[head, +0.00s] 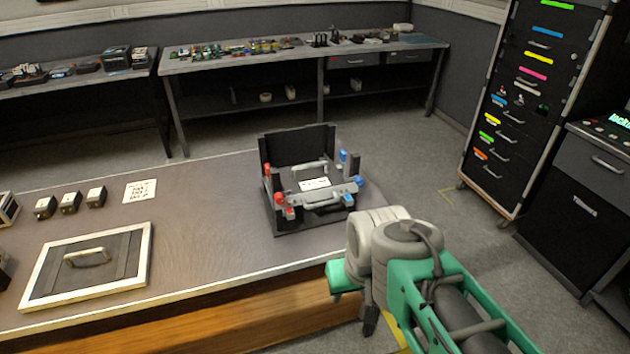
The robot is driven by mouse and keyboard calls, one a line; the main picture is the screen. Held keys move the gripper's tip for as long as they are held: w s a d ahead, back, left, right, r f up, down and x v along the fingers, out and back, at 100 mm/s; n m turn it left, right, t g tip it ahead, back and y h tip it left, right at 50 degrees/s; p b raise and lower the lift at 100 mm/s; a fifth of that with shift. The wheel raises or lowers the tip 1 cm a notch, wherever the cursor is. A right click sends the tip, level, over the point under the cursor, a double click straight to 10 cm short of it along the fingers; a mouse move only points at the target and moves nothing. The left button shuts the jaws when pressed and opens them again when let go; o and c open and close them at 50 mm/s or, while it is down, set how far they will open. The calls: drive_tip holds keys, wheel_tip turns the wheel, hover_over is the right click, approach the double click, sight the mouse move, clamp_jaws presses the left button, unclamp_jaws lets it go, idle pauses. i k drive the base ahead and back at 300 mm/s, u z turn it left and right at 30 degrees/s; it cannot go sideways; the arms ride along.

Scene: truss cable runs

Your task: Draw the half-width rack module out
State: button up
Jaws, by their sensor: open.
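A dark rack frame (298,147) stands on the near table's right end, with raised back and side panels. A grey module with a white label (314,184) sits inside it. A grey bar handle (322,204) is at its front and another handle lies behind. Red knobs (281,199) are on the left and blue knobs (360,182) on the right. Which parts belong to the half-width module is hard to tell. My gripper (369,317) shows only as a dark part below my wrist, to the right of and nearer than the rack, apart from it. It holds nothing visible.
On the near table (205,215), a framed panel with a handle (88,262), several small dark blocks (70,202) and a printed marker card (140,190) lie to the left. The table between them and the rack is clear. A tall drawer cabinet (530,100) stands at right.

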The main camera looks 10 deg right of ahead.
sight(318, 180)
drive_tip(key=z, duration=1.4)
drive_tip(key=i, duration=1.05)
drive_tip(key=u, duration=3.7)
drive_tip(key=i, duration=0.5)
drive_tip(key=u, duration=0.05)
